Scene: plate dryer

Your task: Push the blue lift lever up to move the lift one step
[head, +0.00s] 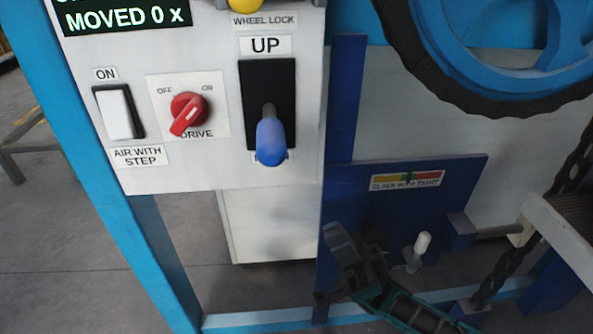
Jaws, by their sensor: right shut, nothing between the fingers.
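The blue lift lever (271,140) sticks out of a black slot plate (267,80) on the white control panel. The label UP is above the plate, and the lever hangs toward the plate's lower end, partly covering a label there. My right gripper (335,240) is below and to the right of the lever, in front of the dark blue panel. It is shut and empty, and apart from the lever. My left gripper is not in view. A display (125,16) at the top left reads MOVED 0 x.
A red drive knob (189,113) and a white air switch (119,112) are left of the lever. A yellow wheel lock knob (245,5) is above. A white-tipped handle (422,243) and a chain (575,160) are at right. A black-rimmed blue wheel (470,75) is upper right.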

